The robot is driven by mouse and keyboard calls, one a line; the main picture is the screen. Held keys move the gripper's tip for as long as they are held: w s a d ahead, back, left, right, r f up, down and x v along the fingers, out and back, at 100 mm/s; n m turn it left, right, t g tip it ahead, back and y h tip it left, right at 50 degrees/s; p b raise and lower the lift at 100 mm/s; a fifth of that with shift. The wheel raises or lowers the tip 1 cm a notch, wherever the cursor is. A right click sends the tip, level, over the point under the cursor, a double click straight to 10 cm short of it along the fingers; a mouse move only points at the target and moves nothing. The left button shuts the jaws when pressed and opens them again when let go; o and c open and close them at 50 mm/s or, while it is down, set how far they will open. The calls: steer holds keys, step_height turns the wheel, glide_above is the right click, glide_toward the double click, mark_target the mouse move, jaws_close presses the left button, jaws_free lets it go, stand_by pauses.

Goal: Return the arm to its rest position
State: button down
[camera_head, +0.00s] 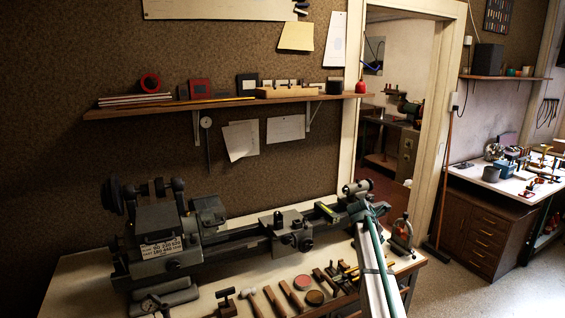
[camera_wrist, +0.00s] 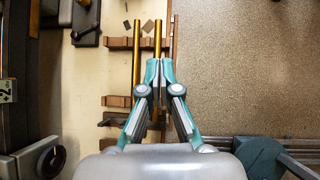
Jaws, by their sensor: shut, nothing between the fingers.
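In the wrist view my gripper (camera_wrist: 159,75) points up the picture with its teal fingers together at the tips. Nothing shows between them. I cannot make out the fingertips in the head view.
In the head view a grey lathe (camera_head: 165,235) stands on the bench (camera_head: 72,290), with hammers (camera_head: 291,297) and other hand tools in front. A wall shelf (camera_head: 225,103) holds small items. A doorway is at the back, and a drawer desk (camera_head: 487,232) stands at right.

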steer(key=s+a+f+m+g+y+b, duration=0.15)
steer(key=s+a+f+m, duration=0.25)
steer(key=s+f+m, duration=0.5)
steer(key=s+a+f+m+g+y+b, duration=0.15)
steer(key=s+a+f+m, duration=0.3)
steer(key=s+f, duration=0.85)
steer(key=s+a+f+m+g+y+b, duration=0.15)
steer(key=s+a+f+m, duration=0.4)
steer(key=s+f, duration=0.55)
steer(key=s+a+f+m+g+b, duration=0.1)
steer(key=s+a+f+g+b, duration=0.1)
steer(key=s+f, duration=0.5)
steer(key=s+a+f+m+g+y+b, duration=0.1)
steer(key=s+f, duration=0.6)
steer(key=s, duration=1.2)
steer(key=s+a+f+m+g+y+b, duration=0.1)
steer(key=s+f, duration=0.5)
steer(key=s, duration=0.7)
steer(key=a+m+g+b, duration=0.1)
steer(key=a+g, duration=0.1)
steer(key=a, duration=0.1)
steer(key=shift+a+f+m+b, duration=0.2)
steer(key=shift+f+m+b, duration=0.1)
steer(key=shift+f+m, duration=0.1)
steer(key=shift+g, duration=0.25)
